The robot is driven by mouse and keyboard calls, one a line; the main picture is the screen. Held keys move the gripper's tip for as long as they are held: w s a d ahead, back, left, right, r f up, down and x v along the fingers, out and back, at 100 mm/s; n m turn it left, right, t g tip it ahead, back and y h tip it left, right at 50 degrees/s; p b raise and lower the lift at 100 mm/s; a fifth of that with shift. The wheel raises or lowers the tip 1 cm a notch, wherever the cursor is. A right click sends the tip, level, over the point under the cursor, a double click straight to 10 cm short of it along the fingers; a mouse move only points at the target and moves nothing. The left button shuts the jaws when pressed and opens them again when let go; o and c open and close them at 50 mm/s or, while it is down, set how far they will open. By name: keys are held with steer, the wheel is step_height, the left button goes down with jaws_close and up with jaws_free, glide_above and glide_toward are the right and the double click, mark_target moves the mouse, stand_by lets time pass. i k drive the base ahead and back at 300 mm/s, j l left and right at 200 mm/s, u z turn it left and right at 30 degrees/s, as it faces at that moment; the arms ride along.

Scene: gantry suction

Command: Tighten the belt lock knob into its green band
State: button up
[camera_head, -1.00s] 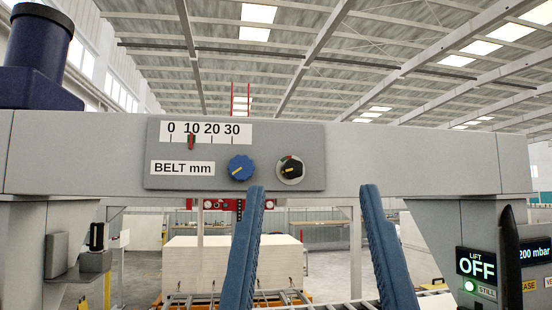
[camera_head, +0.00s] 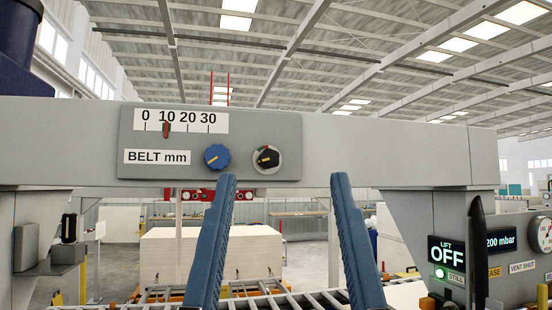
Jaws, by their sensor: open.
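The grey belt panel (camera_head: 285,128) is on the crossbeam, with a white 0 to 30 scale (camera_head: 188,121) and a red marker near 10. A blue knob (camera_head: 217,157) with a yellow pointer line sits below the scale. Right of it is a small black knob (camera_head: 267,160) with a yellow mark pointing left and a coloured arc at its top. It appears to be the lock knob; the arc's green part is hard to make out. My gripper (camera_head: 283,178) is open and empty, its blue fingers upright and widely parted, with the tips just below the black knob in the picture.
The grey crossbeam (camera_head: 400,160) spans the view. A dark upright rod (camera_head: 477,250) stands at right before the LIFT OFF display (camera_head: 454,256). A round gauge (camera_head: 540,234) is at the far right edge. Pale stacked boxes (camera_head: 170,257) and rollers lie beyond the fingers.

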mark_target(269, 159)
steer(key=i+j+u, duration=0.1)
steer(key=i+u, duration=0.15)
steer(key=u, duration=0.25)
steer(key=i+u, duration=0.3)
steer(key=u, duration=0.15)
